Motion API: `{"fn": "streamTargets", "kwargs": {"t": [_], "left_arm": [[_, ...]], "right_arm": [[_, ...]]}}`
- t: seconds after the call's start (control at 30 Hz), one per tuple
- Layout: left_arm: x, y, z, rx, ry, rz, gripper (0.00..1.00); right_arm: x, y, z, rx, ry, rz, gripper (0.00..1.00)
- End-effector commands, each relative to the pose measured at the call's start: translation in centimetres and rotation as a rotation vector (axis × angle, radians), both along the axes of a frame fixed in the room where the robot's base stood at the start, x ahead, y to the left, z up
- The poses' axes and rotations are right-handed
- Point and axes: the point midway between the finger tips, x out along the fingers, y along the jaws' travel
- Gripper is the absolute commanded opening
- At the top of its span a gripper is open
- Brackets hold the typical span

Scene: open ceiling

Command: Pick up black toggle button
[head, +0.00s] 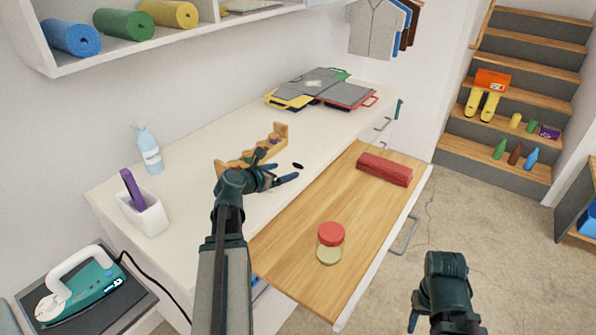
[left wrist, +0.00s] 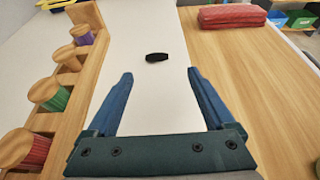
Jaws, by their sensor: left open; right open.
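The black toggle button (head: 298,166) is a small dark oval lying on the white countertop, near its edge by the wooden pull-out board. In the left wrist view the black toggle button (left wrist: 157,57) lies ahead of the fingertips, between their lines and apart from them. My left gripper (head: 287,175) is open and empty, over the counter and close to the button; its two blue fingers also show in the left wrist view (left wrist: 160,75). My right gripper (head: 428,322) is at the lower right, over the floor, away from the counter.
The wooden board (head: 290,245) on the right holds a red folded bundle (head: 384,169) and a red-lidded jar (head: 330,243).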

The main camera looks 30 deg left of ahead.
Motion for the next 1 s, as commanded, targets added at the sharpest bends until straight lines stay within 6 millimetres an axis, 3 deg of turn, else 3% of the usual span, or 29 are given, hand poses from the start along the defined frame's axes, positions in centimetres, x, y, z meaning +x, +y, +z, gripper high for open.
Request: {"fn": "streamTargets", "kwargs": {"t": [0.13,0.53,0.83,1.0], "left_arm": [[1.7,0.0,-0.8,0.000,0.000,-0.001,0.88],[2.9,0.0,-1.2,0.001,0.000,0.000,0.88],[6.7,0.2,-2.8,0.001,0.000,-0.001,0.88],[7.0,0.1,-2.7,-0.001,0.000,0.001,0.88]], "right_arm": [[0.0,0.0,-0.8,0.000,0.000,0.000,0.50],[0.0,0.0,-1.2,0.000,0.000,0.000,0.50],[0.0,0.0,-2.8,0.000,0.000,0.000,0.50],[0.0,0.0,-2.7,0.000,0.000,0.000,0.50]]}}
